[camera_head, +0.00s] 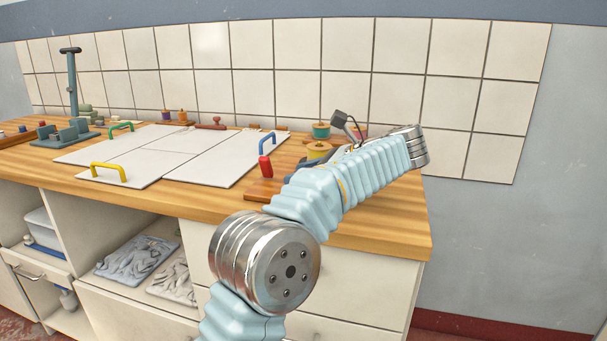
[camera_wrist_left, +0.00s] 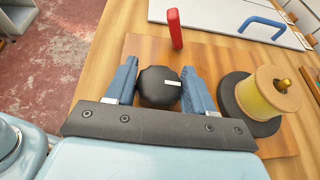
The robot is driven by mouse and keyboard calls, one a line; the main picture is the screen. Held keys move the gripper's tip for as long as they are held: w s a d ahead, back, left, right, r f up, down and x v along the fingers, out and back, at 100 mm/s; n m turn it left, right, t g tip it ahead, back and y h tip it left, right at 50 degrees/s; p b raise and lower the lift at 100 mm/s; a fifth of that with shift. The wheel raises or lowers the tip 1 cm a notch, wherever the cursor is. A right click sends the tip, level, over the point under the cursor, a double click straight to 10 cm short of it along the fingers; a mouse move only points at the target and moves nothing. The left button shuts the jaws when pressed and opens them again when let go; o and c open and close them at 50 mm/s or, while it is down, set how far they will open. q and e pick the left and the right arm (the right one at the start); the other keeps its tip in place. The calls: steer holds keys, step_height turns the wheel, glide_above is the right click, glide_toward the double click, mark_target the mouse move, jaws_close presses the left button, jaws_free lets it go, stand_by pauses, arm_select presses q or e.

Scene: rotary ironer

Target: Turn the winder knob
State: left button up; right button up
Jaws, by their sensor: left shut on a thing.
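The winder knob (camera_wrist_left: 160,88) is a black, faceted knob with a small white mark on top, seen in the left wrist view. It stands on a wooden base board (camera_wrist_left: 215,58). My left gripper (camera_wrist_left: 159,66) is shut on it, one blue finger on each side. A spool of yellow thread (camera_wrist_left: 268,90) on a dark round base stands right of the knob, and a red upright handle (camera_wrist_left: 174,30) stands beyond it. The spool top (camera_head: 319,150) and red handle (camera_head: 265,167) show there. My right gripper is not in view.
White panels (camera_head: 215,158) with yellow, green and blue handles cover the middle of the wooden worktop (camera_head: 385,222). A teal spool (camera_head: 321,131) stands behind the yellow one. A tall dark stand (camera_head: 72,85) is at the far left. A tiled wall closes the back.

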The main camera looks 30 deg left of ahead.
arm_select(q)
steer(key=shift+n+g+h, duration=0.3)
steer(key=shift+n+g, duration=0.8)
steer(key=shift+f+g, duration=0.1)
steer(key=shift+g, duration=0.2)
steer(key=o, duration=1)
steer(key=shift+c, duration=0.2)
